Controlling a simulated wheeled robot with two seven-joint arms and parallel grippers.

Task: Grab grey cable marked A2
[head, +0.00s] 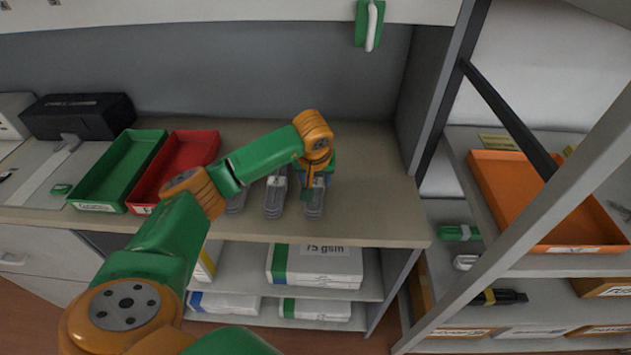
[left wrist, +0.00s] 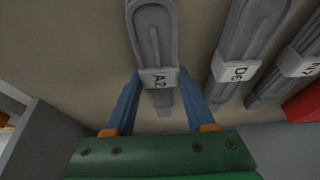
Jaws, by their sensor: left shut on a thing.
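The grey cable marked A2 (head: 315,211) lies at the right end of a row on the shelf board. In the left wrist view, the gripper (left wrist: 161,79) is shut on the cable at the label. The cable appears to be still at the board. My right gripper is not in view.
A grey cable marked D6 (left wrist: 238,55) lies beside A2, with another grey cable (left wrist: 291,68) beyond it. A red tray (head: 151,190) and a green tray (head: 90,184) stand to the left. A grey upright (head: 430,95) stands to the right; the board's front edge is near.

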